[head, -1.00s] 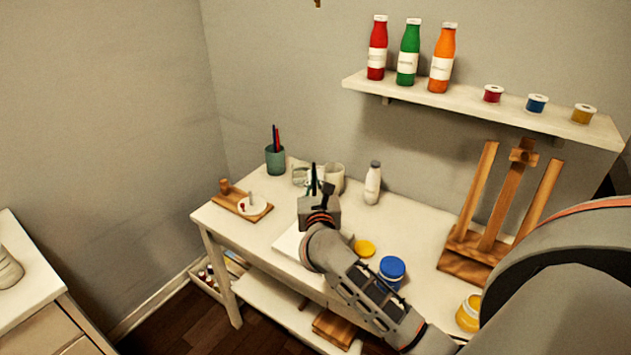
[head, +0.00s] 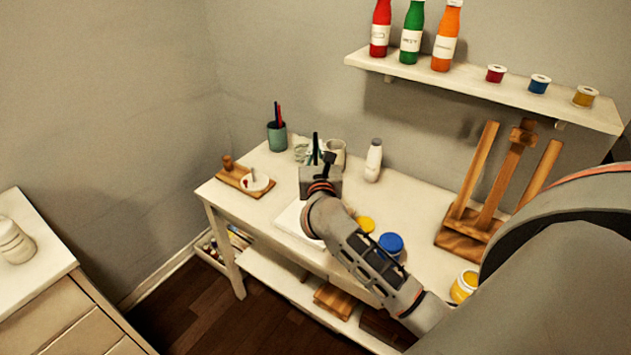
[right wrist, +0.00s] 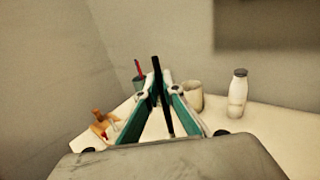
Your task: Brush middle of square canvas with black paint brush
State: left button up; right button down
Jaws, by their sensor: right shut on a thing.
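The square canvas (head: 289,217) lies flat and white on the desk, partly hidden behind my right gripper and arm. My right gripper (head: 320,158) is over the canvas's far side. It is shut on the black paint brush (head: 315,147), a thin dark upright stick. In the right wrist view, the brush (right wrist: 157,68) stands between the green-sided fingers (right wrist: 158,92), which close together on it. The brush's lower end is hidden, so I cannot tell whether it touches the canvas. My left gripper is not in view.
On the desk (head: 408,204) stand a cup of pencils (head: 277,138), a white bottle (head: 373,160), a blue-lidded jar (head: 391,244), a yellow jar (head: 464,286) and a wooden easel (head: 488,190). A wooden board (head: 236,181) is at left. A wall shelf (head: 470,84) hangs above.

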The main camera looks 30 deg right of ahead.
jog(key=s+f+m+b, duration=0.3)
jog(key=s+f+b, duration=0.3)
jog(key=s, duration=0.1)
jog(key=shift+a+h, duration=0.3)
dwell(0.8)
jog(key=shift+f+m+b, duration=0.3)
jog(key=shift+f+b, duration=0.4)
jog(key=shift+f, duration=0.05)
dwell(1.0)
jog(key=shift+d, duration=0.15)
